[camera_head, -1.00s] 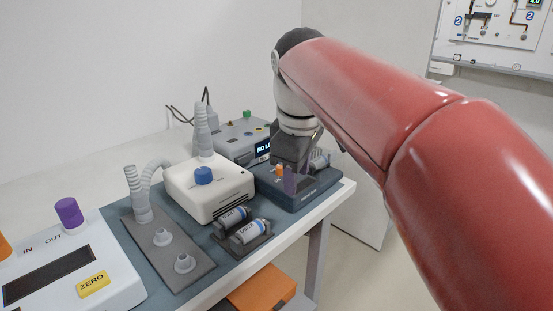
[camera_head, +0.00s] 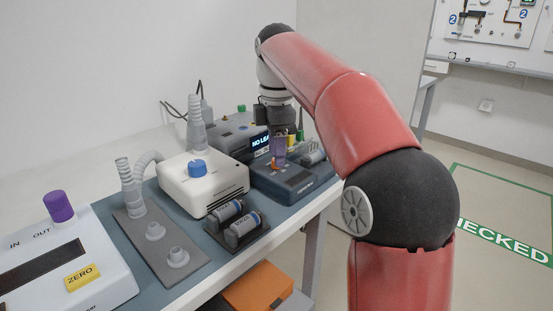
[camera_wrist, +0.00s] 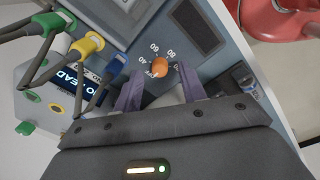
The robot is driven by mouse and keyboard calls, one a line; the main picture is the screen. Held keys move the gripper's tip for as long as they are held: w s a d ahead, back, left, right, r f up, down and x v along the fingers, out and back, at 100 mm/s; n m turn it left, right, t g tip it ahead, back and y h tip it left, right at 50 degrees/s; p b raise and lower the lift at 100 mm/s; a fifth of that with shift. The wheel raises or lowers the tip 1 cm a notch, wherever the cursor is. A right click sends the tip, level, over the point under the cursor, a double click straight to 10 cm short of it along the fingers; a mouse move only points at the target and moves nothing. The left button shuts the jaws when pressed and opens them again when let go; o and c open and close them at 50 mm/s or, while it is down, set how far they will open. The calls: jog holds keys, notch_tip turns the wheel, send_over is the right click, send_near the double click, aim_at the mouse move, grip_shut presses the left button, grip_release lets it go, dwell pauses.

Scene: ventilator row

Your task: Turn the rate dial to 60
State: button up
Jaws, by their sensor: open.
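The orange rate dial (camera_wrist: 159,64) shows in the wrist view on the face of a dark blue-grey device (camera_wrist: 205,60), with printed numbers such as 40, 60 and 80 around it. I cannot tell which number its pointer meets. My gripper (camera_wrist: 160,80) is open, its two purple fingers on either side of the dial's near edge. I cannot tell whether they touch it. In the head view, my gripper (camera_head: 279,151) is over the device (camera_head: 295,184), and the orange dial (camera_head: 274,167) shows partly beside the fingers.
Yellow, blue and green plugs with dark cables (camera_wrist: 80,48) stand close left of the fingers in the wrist view. A white box with a blue knob (camera_head: 198,168), two cylinders (camera_head: 241,228) and a grey plate (camera_head: 150,250) share the bench. The floor at right is clear.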

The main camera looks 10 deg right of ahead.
jog(key=shift+f, duration=0.75)
grip_shut()
